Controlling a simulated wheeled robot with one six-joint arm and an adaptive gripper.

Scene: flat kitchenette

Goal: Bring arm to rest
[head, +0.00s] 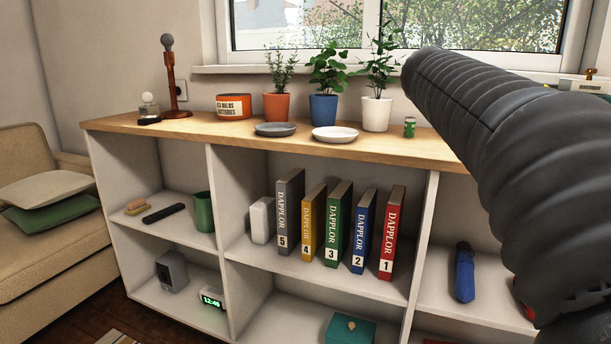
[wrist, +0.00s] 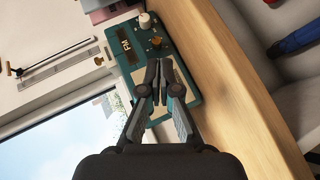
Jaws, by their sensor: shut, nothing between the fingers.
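My gripper (wrist: 158,88) shows in the wrist view with its two fingers close together and nothing between them. It hangs above the wooden top (wrist: 235,110) of the shelf unit, and a teal device (wrist: 183,75) with a cream panel lies behind the fingertips in that view. Whether the fingers touch the device cannot be told. In the head view my dark ribbed arm fills the right side, and the gripper itself is out of that picture.
The shelf unit's top (head: 365,149) bears an orange pot (head: 276,107), a blue pot (head: 323,108), a white pot (head: 376,114), a grey plate (head: 275,129) and a white plate (head: 335,134). Several numbered binders (head: 333,222) stand below. A sofa (head: 45,250) is at left, a window (head: 300,22) behind.

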